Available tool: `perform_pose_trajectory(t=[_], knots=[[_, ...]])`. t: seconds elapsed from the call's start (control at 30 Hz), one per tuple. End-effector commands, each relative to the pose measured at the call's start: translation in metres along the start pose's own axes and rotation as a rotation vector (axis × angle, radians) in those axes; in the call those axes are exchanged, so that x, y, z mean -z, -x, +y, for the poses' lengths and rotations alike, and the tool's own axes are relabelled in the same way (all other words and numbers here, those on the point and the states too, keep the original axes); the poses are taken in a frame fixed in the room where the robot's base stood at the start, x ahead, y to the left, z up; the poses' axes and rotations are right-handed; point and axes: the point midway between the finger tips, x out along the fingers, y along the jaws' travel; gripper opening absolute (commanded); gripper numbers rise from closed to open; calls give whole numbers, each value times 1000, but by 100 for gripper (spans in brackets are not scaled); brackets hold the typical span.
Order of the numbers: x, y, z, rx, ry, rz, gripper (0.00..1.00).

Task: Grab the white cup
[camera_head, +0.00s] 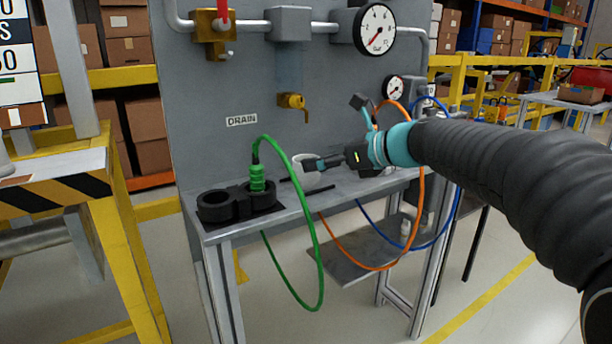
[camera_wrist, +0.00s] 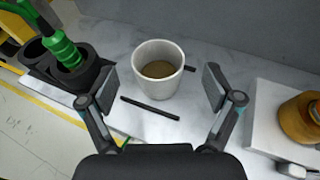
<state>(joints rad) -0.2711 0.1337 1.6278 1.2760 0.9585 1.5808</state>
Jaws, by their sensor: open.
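The white cup (camera_wrist: 158,68) stands upright on the grey bench top (camera_wrist: 160,122), with something brown inside it. In the head view the cup (camera_head: 303,160) is partly hidden behind my gripper (camera_head: 312,172). In the wrist view my gripper (camera_wrist: 160,88) is open, with one finger to the left and one to the right of the cup. The cup is slightly beyond the fingertips, and I see gaps on both sides. The fingers hold nothing.
A black two-ring holder (camera_head: 215,206) with a green connector (camera_head: 257,177) and hose stands left of the cup. A dark rod (camera_wrist: 149,106) lies in front of the cup. A grey panel (camera_head: 215,90) rises behind. A brass-coloured object (camera_wrist: 300,115) sits on the right.

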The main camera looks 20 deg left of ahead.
Motion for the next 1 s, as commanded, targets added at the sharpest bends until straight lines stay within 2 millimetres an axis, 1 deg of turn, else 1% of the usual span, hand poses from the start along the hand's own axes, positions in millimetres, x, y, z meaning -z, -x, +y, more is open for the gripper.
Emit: perform_pose_trajectory(t=[0.2,0.3,0.53,0.57,0.6,0.67,0.7,0.77,0.8,1.0], knots=[[4,-32,3,-3,1,1,90],[4,-42,2,-2,1,1,90],[4,-43,2,0,0,0,90],[4,-43,2,0,0,1,85],[4,-43,2,0,1,1,75],[4,-43,2,0,1,1,60],[4,-43,2,0,1,1,50],[4,-43,2,0,1,1,35],[4,-43,2,0,1,1,29],[4,-43,2,0,1,1,29]])
